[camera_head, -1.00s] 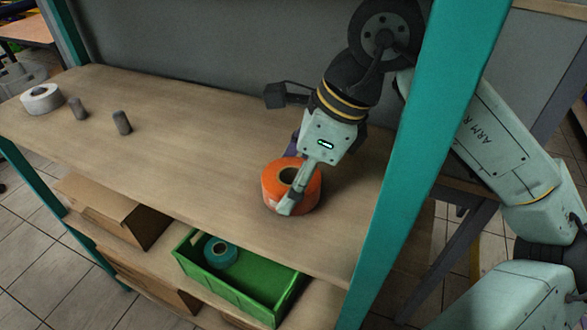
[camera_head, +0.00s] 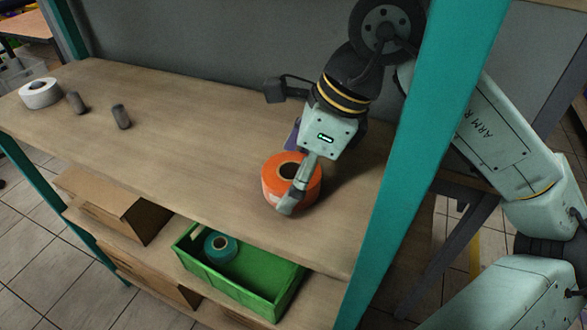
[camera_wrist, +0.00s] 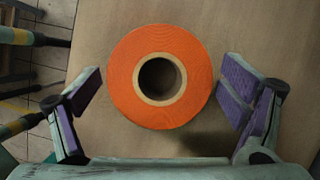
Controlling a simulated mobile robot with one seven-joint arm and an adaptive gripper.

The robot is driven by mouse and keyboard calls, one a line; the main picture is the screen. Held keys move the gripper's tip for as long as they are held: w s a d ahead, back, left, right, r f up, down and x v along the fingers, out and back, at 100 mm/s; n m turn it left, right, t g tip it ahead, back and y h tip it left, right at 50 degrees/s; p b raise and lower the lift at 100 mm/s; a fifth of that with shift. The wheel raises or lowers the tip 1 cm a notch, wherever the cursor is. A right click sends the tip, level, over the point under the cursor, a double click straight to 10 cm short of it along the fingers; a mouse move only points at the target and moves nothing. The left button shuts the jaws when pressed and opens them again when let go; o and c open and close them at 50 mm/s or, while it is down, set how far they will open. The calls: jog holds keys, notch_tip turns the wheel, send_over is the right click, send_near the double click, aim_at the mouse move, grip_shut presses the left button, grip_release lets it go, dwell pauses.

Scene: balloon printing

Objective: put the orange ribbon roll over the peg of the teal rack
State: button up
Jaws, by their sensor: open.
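The orange ribbon roll (camera_head: 271,186) lies flat on the upper wooden board of the teal rack (camera_head: 426,150), near its right end. In the wrist view the roll (camera_wrist: 125,85) shows its round top and open core. My gripper (camera_head: 290,172) is low over the roll, pointing down. Its purple-padded fingers stand open on either side of the roll in the wrist view (camera_wrist: 163,88), with a gap visible on both sides. Two short dark grey pegs stand on the board toward the left, the right one (camera_head: 121,117) and the left one (camera_head: 76,103); both are bare.
A white roll (camera_head: 40,97) sits at the board's far left end. On the lower shelf are a green bin (camera_head: 235,283) holding a teal roll (camera_head: 220,246), and cardboard boxes (camera_head: 112,206). The board between roll and pegs is clear. A teal post stands right of my gripper.

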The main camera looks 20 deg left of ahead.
jog(key=shift+r, duration=0.2)
jog(key=shift+d+r, duration=0.1)
jog(key=shift+r, duration=0.05)
jog(key=shift+w+d+r+b, duration=0.15)
jog(key=shift+d+r+b, duration=0.35)
jog(key=shift+b, duration=0.05)
jog(key=shift+w+d+r+b, duration=0.15)
jog(key=shift+d+r+b, duration=0.35)
jog(key=d+b, duration=0.1)
jog(key=d, duration=0.2)
jog(key=w+d+b, duration=0.1)
jog(key=d, duration=0.3)
jog(key=w+d, duration=0.1)
jog(key=d, duration=0.2)
jog(key=shift+w+d+r+b, duration=0.2)
jog(key=shift+d+b, duration=0.1)
jog(key=shift+b, duration=0.1)
jog(key=shift+s+d, duration=0.1)
